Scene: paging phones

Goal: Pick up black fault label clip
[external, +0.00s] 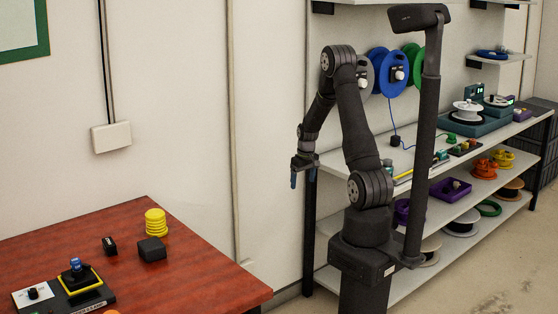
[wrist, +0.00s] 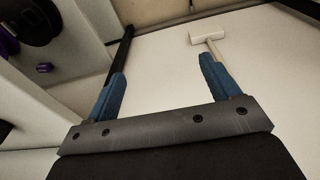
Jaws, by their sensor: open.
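My gripper (external: 303,177) hangs beside the shelf unit, to the right of and above the red table, with its blue fingers pointing down. In the wrist view my gripper (wrist: 158,80) has its two blue fingers wide apart with nothing between them. A small black clip-like piece (external: 109,245) stands on the red table top; it may be the black fault label clip, but its label cannot be read. My gripper is well away from it. The wrist view does not show it.
The red table (external: 205,272) also bears a dark block (external: 152,250), a stack of yellow discs (external: 156,222) and a black device with a yellow-framed button (external: 80,280). The shelf unit (external: 415,208) at right holds spools, trays and small devices. A wall box (external: 111,137) hangs above the table.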

